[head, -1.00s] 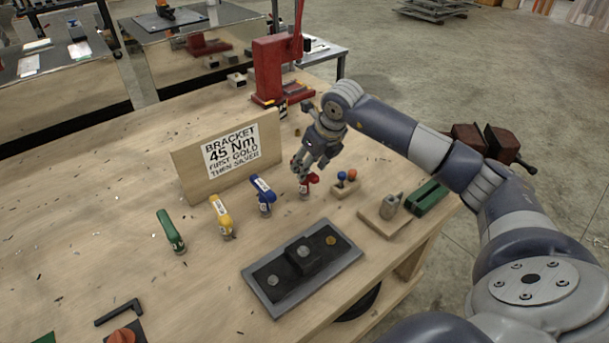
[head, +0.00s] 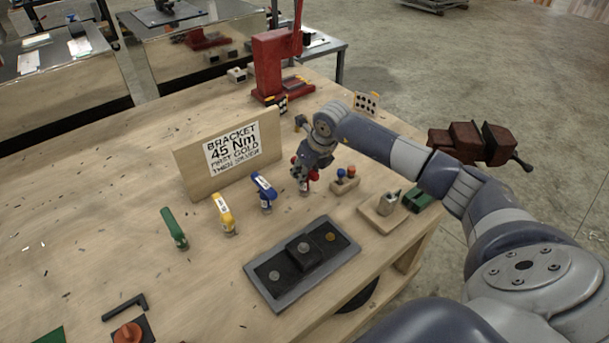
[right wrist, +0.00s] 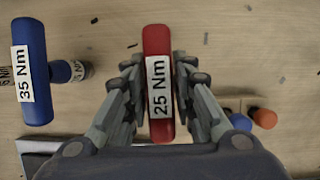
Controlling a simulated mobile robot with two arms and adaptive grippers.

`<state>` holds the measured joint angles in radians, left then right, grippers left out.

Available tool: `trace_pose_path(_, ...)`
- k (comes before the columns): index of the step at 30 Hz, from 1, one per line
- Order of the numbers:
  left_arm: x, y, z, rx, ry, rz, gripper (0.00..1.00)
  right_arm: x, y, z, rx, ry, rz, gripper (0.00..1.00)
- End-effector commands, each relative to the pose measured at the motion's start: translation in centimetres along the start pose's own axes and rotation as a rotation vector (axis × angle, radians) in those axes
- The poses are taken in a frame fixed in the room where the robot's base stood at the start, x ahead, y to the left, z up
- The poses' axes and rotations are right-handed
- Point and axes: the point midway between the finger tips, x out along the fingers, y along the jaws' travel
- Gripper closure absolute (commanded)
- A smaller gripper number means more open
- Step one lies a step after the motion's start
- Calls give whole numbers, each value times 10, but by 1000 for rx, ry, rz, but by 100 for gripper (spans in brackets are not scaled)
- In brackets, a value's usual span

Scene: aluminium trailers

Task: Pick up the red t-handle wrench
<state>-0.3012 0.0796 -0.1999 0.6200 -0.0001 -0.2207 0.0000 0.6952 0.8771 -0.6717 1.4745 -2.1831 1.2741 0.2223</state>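The red t-handle wrench (right wrist: 158,70) carries a "25 Nm" label and lies between my right fingers in the right wrist view. In the head view only a bit of its red handle (head: 313,174) shows, mostly covered by my right gripper (head: 303,180). My right gripper, also in the right wrist view (right wrist: 158,75), is open, with one finger on each side of the handle. A narrow gap seems to remain beside it; contact lower down is hidden. My left gripper is not in view.
A blue "35 Nm" wrench (right wrist: 31,72) stands left of the red one, with yellow (head: 223,211) and green (head: 173,228) wrenches farther left. A sign (head: 232,148) stands behind; a dark tray (head: 290,279) lies in front.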

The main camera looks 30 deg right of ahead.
Motion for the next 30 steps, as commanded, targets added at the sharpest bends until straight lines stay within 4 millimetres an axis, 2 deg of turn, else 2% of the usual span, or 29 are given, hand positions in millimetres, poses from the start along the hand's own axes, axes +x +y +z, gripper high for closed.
trace_pose_path(10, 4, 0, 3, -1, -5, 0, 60, -8, -1, 5, 0, -6, -1, 100)
trace_pose_path(21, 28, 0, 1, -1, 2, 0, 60, -72, 0, 31, -1, -8, -1, 100)
trace_pose_path(25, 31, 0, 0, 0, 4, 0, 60, -86, 0, 37, 0, -5, -1, 100)
trace_pose_path(30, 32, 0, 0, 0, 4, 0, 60, -94, 0, 39, 0, -2, 0, 100)
